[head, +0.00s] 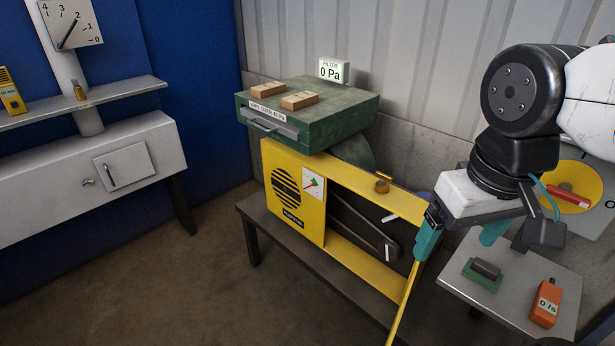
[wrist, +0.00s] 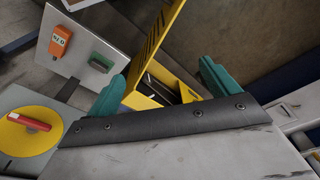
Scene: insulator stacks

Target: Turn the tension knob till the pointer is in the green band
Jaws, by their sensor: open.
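A brass knob (head: 382,186), probably the tension knob, stands on the upper rail of the yellow machine frame (head: 350,172) in the head view. A small white gauge (head: 313,184) with a red pointer and green marking sits on the yellow front panel. The picture is too small to tell whether the pointer lies in the green. My gripper (head: 457,248) is to the right of the knob and apart from it. Its teal fingers are spread with nothing between them. In the wrist view my gripper (wrist: 163,70) faces part of the yellow frame (wrist: 152,90); I cannot make out the knob there.
A green box (head: 330,118) with two wooden blocks stands behind the frame. A grey side table (head: 455,282) at right holds an orange meter (head: 545,303) and a green block (head: 482,274). A yellow disc (head: 570,178) is behind my arm. Floor at left is clear.

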